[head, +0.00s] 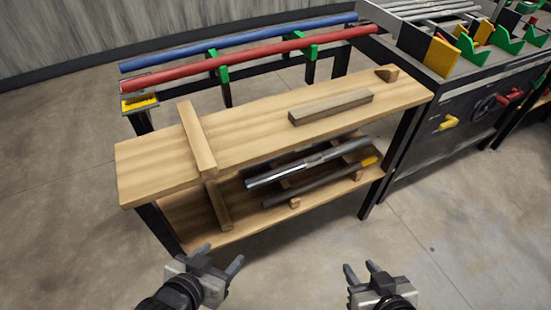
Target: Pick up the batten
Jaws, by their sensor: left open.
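A long, light wooden batten (197,138) lies across the left part of the wooden bench top (255,128), its near end at the front edge. A shorter, greyish wooden bar (330,107) lies lengthwise on the right half of the top. My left gripper (220,257) is open and empty, in front of the bench and apart from it. My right gripper (360,268) has its fingers apart with nothing between them, also in front of the bench. Neither gripper touches either piece of wood.
The lower shelf (190,213) holds a silver rod (300,167) and a dark rod (320,186). Behind are a blue tube (240,42) and a red tube (250,58) on a rack. A dark cabinet (420,120) stands right.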

